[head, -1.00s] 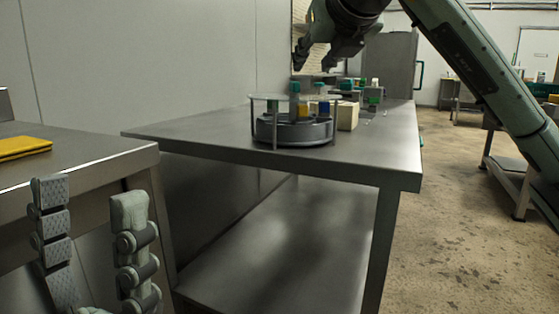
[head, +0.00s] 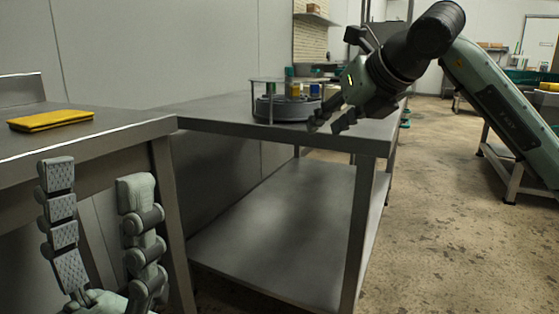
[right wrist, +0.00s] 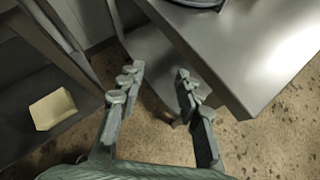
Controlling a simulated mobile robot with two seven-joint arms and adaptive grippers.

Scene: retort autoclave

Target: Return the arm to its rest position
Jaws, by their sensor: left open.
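My right gripper (head: 326,126) hangs in front of the far steel table's top, near its front edge in the head view. In the right wrist view its two fingers (right wrist: 158,75) are spread with nothing between them, and floor and table edge show below. My right arm comes in from the right side. My left gripper (head: 97,172) is at the lower left of the head view, fingers upright and apart, empty, in front of the near steel table (head: 140,128).
A yellow folded cloth (head: 50,120) lies on the near table. A pale block (right wrist: 53,108) lies on a dark surface in the right wrist view. Open floor (head: 430,220) is on the right.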

